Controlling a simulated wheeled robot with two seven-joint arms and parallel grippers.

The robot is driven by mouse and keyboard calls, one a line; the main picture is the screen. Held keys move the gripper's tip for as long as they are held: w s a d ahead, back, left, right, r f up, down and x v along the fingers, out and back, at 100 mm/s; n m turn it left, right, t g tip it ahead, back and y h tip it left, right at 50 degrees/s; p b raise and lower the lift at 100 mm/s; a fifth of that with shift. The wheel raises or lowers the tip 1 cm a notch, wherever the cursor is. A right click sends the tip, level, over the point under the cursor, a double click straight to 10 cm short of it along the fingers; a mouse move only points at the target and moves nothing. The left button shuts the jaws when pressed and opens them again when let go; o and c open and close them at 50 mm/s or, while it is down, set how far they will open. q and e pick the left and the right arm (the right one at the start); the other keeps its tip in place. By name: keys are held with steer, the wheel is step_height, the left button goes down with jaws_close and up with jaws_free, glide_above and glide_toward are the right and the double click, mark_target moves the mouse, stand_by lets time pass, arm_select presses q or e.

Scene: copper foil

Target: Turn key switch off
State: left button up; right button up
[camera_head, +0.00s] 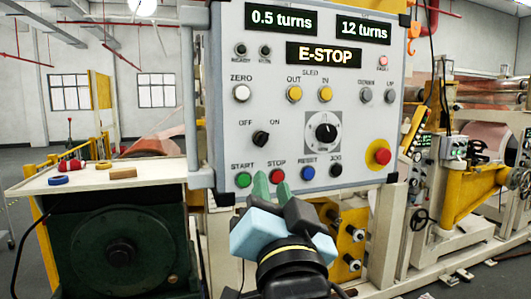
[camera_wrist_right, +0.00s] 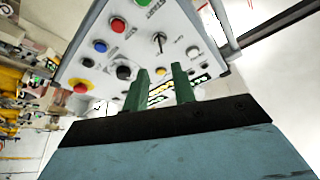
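The key switch (camera_head: 261,138) is a small black knob below the OFF and ON labels on the grey control panel (camera_head: 215,110). It also shows in the right wrist view (camera_wrist_right: 160,42), beyond my fingertips. I cannot tell clearly which label it points to. My right gripper (camera_head: 271,182) has green fingers and is below the switch, in front of the START and STOP button row. In the right wrist view, its fingers (camera_wrist_right: 162,84) stand apart with nothing between them. My left gripper is not in view.
The panel display reads E-STOP (camera_head: 324,56). Near the switch are the green START button (camera_head: 243,180), the red STOP button (camera_head: 277,175) and a large black dial (camera_head: 326,132). A red emergency button (camera_head: 382,156) is at lower right. A bench (camera_head: 140,182) stands at left.

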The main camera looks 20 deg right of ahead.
mark_target(265, 141)
steer(key=p+x, duration=0.1)
steer(key=x, duration=0.3)
steer(key=p+x, duration=0.1)
steer(key=x, duration=0.3)
steer(key=p+x, duration=0.1)
steer(key=x, duration=0.4)
steer(key=shift+d+r, duration=0.25)
steer(key=shift+r, duration=0.05)
jaws_close()
